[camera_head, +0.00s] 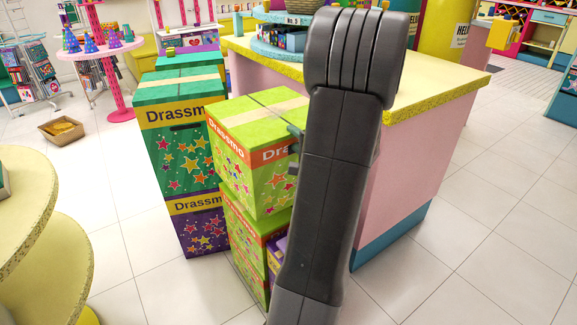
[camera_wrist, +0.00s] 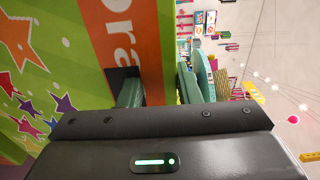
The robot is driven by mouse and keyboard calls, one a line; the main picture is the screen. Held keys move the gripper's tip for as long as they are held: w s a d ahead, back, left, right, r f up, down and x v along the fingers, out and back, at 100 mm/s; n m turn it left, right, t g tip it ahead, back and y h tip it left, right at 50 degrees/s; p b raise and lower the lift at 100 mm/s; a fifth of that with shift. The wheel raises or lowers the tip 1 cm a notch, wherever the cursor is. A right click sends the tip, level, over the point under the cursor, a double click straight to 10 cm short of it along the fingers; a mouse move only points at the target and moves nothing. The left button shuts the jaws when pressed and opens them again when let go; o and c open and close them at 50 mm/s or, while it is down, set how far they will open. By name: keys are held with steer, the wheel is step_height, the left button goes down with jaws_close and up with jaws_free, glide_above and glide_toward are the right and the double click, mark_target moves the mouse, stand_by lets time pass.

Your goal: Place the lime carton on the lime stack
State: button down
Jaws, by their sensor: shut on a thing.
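The lime carton (camera_head: 240,172) has an orange band, coloured stars and a yellow tape strip on top. It sits directly over the lime stack (camera_head: 246,240), looking slightly turned against it; I cannot tell whether they touch. My gripper (camera_head: 294,148) is at the carton's right side, partly hidden behind my arm. In the wrist view my gripper (camera_wrist: 158,88) is shut on the wall of the lime carton (camera_wrist: 60,60), one finger in the dark handle slot of the orange band, the other outside it. The stack's right side is hidden by my arm.
A teal carton (camera_head: 175,150) on a purple carton (camera_head: 198,225) stands close at the left. Another purple carton (camera_head: 277,258) shows beside the lime stack. A pink counter (camera_head: 395,190) with a yellow top stands behind at right. Round yellow shelves (camera_head: 30,240) stand at left.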

mark_target(294, 154)
steer(key=shift+f+b, duration=0.45)
steer(key=shift+f, duration=2.35)
steer(key=c, duration=1.1)
jaws_free()
steer(key=shift+o, duration=0.2)
steer(key=shift+r, duration=0.2)
steer(key=v, duration=1.2)
